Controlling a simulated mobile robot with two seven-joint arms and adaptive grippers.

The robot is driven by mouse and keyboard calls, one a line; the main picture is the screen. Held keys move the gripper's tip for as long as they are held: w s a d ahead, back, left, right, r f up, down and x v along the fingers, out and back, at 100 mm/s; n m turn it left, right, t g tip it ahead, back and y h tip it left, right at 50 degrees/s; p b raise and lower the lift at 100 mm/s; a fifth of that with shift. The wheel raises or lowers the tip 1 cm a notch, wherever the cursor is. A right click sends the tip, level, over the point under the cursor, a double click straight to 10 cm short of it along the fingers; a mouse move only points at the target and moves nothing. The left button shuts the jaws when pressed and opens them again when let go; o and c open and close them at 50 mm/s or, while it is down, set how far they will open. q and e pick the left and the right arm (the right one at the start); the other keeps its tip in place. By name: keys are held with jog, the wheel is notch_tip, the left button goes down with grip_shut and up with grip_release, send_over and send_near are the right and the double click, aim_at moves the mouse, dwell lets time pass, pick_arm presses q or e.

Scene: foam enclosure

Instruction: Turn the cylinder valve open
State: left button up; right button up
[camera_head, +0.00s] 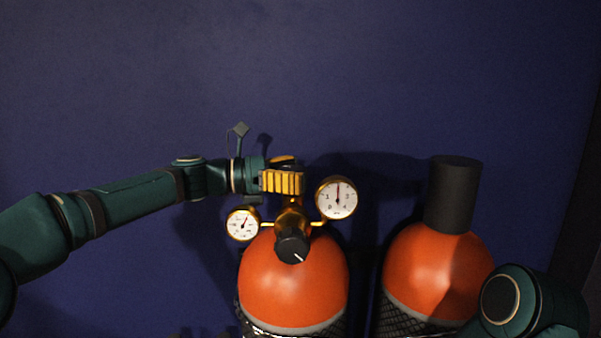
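An orange gas cylinder (292,285) stands at the lower middle of the head view. A brass regulator (291,220) with a black knob (292,246) sits at its top. My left gripper (284,180) reaches in from the left, level, to just above the brass body. Yellow ribbed parts show at its end. I cannot tell whether the fingers are closed around the valve, and the valve handle itself is not clearly visible there. My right gripper is out of view; only part of that arm shows at the lower right.
A small gauge (243,223) and a larger gauge (338,198) flank the regulator, close to my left gripper. A second orange cylinder (437,270) with a black cap (454,194) stands to the right. A dark blue wall (330,70) is behind; the space above is clear.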

pick_arm(q)
jog(key=shift+d, duration=0.3)
jog(key=c, duration=1.3)
jog(key=shift+n+t+y+b, duration=0.3)
jog(key=shift+n+t+b, duration=0.5)
jog(key=shift+t, duration=0.4)
jog(key=shift+w+r+n+t+y+b, duration=0.15)
jog(key=shift+n+t+y+b, duration=0.25)
jog(key=shift+n+t, duration=0.5)
jog(key=o, duration=1.3)
jog(key=shift+a, duration=0.15)
